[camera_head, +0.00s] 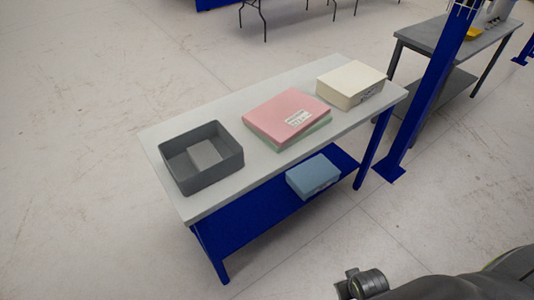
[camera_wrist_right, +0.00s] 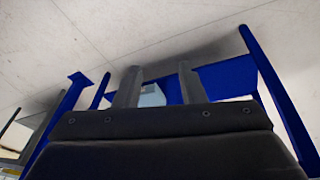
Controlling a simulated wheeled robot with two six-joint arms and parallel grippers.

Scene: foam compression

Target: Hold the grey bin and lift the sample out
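The grey bin (camera_head: 214,174) is an open box on the left end of the light grey table. A lighter grey flat block, seemingly the sample (camera_head: 205,154), lies inside it, against or near the far right part of its floor. My right gripper (camera_wrist_right: 158,68) shows in the right wrist view with its two fingers apart and nothing held between them. It is away from the bin, off the table's near side. My left gripper is not in view.
The table (camera_head: 160,133) also carries pink and green foam sheets (camera_head: 285,112) and a cream box (camera_head: 350,82). A blue box (camera_head: 313,176) sits on the lower blue shelf. A blue post (camera_head: 430,90) stands at the table's right. Part of my arm shows bottom right.

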